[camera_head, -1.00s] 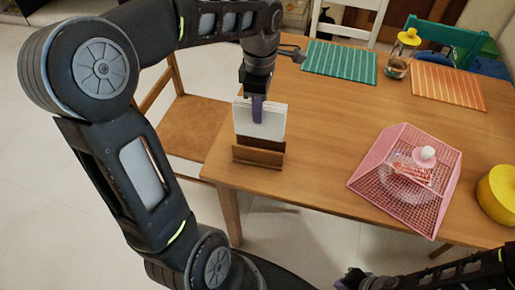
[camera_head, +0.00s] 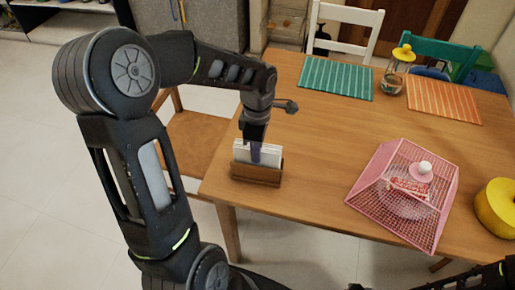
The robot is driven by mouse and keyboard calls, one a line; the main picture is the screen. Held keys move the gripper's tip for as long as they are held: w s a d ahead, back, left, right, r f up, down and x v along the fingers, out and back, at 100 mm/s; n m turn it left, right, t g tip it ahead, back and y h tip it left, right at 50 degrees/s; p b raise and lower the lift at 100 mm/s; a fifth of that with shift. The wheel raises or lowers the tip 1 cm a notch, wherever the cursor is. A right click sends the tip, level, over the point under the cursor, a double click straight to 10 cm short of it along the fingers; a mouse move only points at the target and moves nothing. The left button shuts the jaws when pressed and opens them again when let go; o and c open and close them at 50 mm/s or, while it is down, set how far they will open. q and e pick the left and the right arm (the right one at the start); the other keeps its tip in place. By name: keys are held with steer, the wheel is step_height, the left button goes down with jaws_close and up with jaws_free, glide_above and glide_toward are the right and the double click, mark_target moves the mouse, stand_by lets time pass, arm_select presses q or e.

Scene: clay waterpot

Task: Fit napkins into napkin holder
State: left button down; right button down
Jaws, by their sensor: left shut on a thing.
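The white napkins (camera_head: 241,151) stand upright as a stack in the wooden napkin holder (camera_head: 257,174) near the table's left front corner. Their lower part is hidden behind the holder's front wall, and their top edge rises above it.
A pink mesh food cover (camera_head: 400,195) stands to the right on the wooden table (camera_head: 310,150), near a yellow pot (camera_head: 496,207). A green placemat (camera_head: 336,77), an orange placemat (camera_head: 443,99) and a yellow-lidded jar (camera_head: 396,70) lie farther back. The table's middle is clear.

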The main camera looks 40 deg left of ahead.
arm_select(q)
steer(key=shift+f, duration=0.2)
steer(key=shift+f, duration=0.25)
steer(key=c, duration=1.1)
jaws_free()
steer(key=shift+r, duration=0.1)
steer(key=shift+r, duration=0.15)
step_height(320, 180, up, 12)
steer(key=shift+r, duration=0.1)
steer(key=shift+s, duration=0.1)
